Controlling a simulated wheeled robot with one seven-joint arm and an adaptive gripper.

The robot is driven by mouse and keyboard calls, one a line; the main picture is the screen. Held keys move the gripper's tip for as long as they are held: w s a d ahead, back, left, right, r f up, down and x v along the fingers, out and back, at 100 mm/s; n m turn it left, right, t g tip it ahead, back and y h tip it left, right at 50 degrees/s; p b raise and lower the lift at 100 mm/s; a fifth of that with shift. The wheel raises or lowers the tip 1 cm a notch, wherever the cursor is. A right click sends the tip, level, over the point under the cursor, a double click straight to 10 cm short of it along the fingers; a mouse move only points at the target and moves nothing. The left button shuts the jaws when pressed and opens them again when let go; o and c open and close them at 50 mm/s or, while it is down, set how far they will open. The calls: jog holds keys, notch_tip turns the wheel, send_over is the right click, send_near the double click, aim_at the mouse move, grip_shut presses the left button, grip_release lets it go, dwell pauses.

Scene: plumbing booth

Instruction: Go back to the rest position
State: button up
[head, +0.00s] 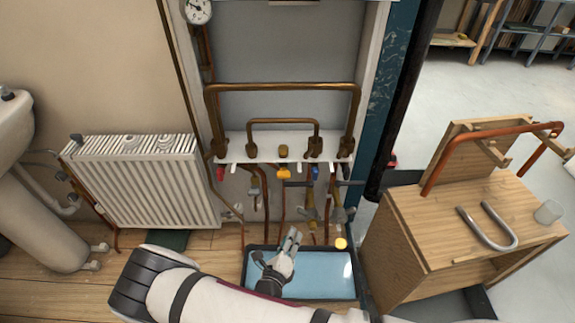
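My gripper (291,239) is at the lower middle of the head view, at the end of my arm, which reaches in from the bottom edge. It shows over the far part of the blue tray (325,287), in front of the pipes. Its fingers are small here, and I cannot tell whether they are open or shut. I see no object clearly held in it. My wrist and forearm hide the near left part of the tray.
Copper pipes and valves (283,172) stand behind the gripper. A white radiator (150,185) and a basin (35,200) are on the left. On the right, a wooden cabinet (400,265) carries a grey U-shaped pipe (487,238), an orange pipe (490,131) and a clear cup (547,212).

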jog(key=w+d+r+m+g+h, duration=0.1)
jog(key=d+r+m+g+h, duration=0.35)
jog(key=r+m, duration=0.65)
jog(key=w+d+r+m+g+h, duration=0.1)
jog(key=d+r+m+g+h, duration=0.45)
jog(key=r, duration=0.95)
jog(key=s+d+r+m+g+y, duration=0.3)
jog(key=s+d+r+m, duration=0.2)
jog(key=d+r+m, duration=0.3)
jog(key=s+d+r+m+g+y, duration=0.3)
jog(key=s+d+r+m+y, duration=0.15)
jog(key=s+r+m, duration=0.65)
jog(key=s+a+r+m+t+y, duration=0.15)
jog(key=s+m+y, duration=0.25)
jog(key=s, duration=0.4)
jog(key=s+a+r+m+t+y, duration=0.1)
jog(key=s+a+r+m+y, duration=0.2)
jog(key=s, duration=0.5)
notch_tip(320, 180, up, 20)
jog(key=t+p, duration=0.3)
jog(key=p, duration=1.6)
jog(key=shift+w+f+m, duration=0.2)
jog(key=shift+m, duration=0.25)
jog(key=shift+a+y, duration=0.1)
jog(key=shift+y, duration=0.15)
jog(key=shift+c, duration=0.2)
